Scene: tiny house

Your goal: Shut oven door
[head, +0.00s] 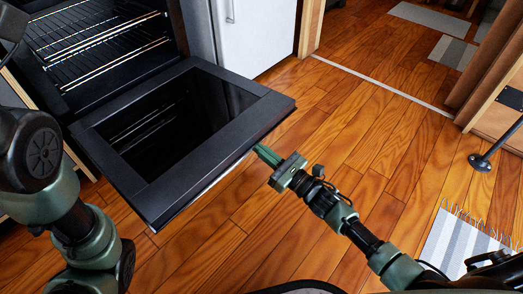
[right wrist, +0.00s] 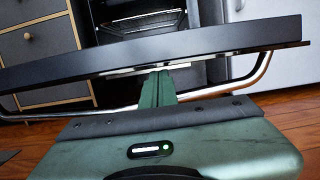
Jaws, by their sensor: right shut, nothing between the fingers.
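The oven door (head: 165,175) hangs wide open, its dark glass inner face up, in front of the oven (head: 95,45) at the upper left of the head view. My right gripper (head: 262,152) is shut and empty, its fingertips at the door's outer edge on the right side. In the right wrist view the door (right wrist: 150,48) crosses as a dark slab seen edge-on. The fingers (right wrist: 157,80) point up to its underside, near the metal handle bar (right wrist: 262,70); contact cannot be told. My left arm is at the left of the head view; its gripper is not in view.
A white fridge (head: 255,32) stands right of the oven. Grey drawers (right wrist: 38,45) show in the right wrist view. The wooden floor (head: 320,110) is clear right of the door. A striped rug (head: 455,245) lies at the lower right.

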